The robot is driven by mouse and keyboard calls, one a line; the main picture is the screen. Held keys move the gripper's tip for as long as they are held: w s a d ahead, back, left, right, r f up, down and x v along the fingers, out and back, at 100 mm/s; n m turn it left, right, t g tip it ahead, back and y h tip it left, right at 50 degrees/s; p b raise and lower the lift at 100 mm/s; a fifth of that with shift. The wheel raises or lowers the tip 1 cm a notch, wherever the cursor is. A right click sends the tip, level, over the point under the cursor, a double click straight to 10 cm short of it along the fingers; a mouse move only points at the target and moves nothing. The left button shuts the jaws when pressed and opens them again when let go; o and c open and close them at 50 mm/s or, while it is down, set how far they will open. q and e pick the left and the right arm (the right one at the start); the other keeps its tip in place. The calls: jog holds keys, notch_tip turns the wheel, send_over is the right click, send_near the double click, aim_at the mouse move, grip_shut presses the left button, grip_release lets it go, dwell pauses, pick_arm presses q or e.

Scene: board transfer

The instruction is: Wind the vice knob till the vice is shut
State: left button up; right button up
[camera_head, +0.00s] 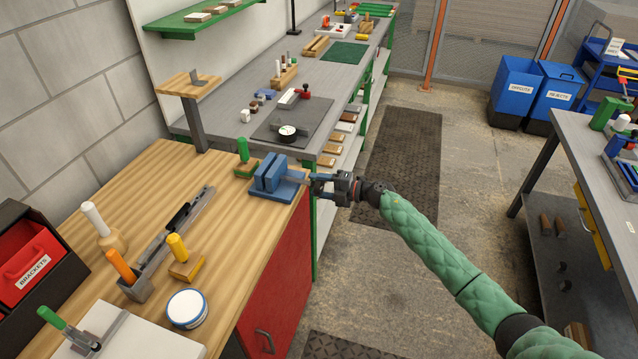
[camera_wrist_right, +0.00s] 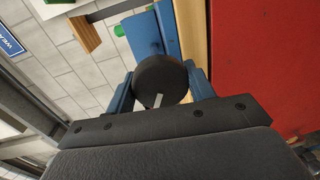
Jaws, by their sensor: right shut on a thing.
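The blue vice (camera_head: 277,184) stands at the right edge of the wooden bench top. Its two upright jaws show a narrow dark gap between them. My right gripper (camera_head: 313,181) reaches in from the right and is shut on the vice knob, which its fingers mostly hide in the head view. In the right wrist view the knob (camera_wrist_right: 160,80) is a dark round disc with a pale mark near its lower edge, and one blue finger lies on each side of it. Part of the blue vice (camera_wrist_right: 152,35) shows behind it. My left gripper is not in view.
A green-handled tool (camera_head: 243,152) stands close behind the vice. The floor right of the bench is open.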

aim_at(323, 187)
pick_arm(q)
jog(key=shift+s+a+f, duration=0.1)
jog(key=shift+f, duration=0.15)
pick_arm(e)
jog(key=shift+d+f, duration=0.1)
jog(key=shift+f, duration=0.05)
jog(key=o, duration=0.9)
jog(key=shift+o, duration=0.2)
jog(key=shift+d, duration=0.15)
jog(key=shift+s+d, duration=0.1)
jog(key=shift+d, duration=0.2)
jog(key=b+v, duration=0.1)
jog(key=v, duration=0.2)
jog(key=b+v, duration=0.1)
jog(key=v, duration=0.1)
jog(key=shift+s+d+f+b, duration=0.1)
jog(key=shift+d+b, duration=0.15)
jog(key=shift+b, duration=0.1)
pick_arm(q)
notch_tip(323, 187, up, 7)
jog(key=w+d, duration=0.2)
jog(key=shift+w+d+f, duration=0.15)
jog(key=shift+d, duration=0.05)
pick_arm(e)
jog(key=shift+s+d, duration=0.2)
jog(key=shift+d, duration=0.45)
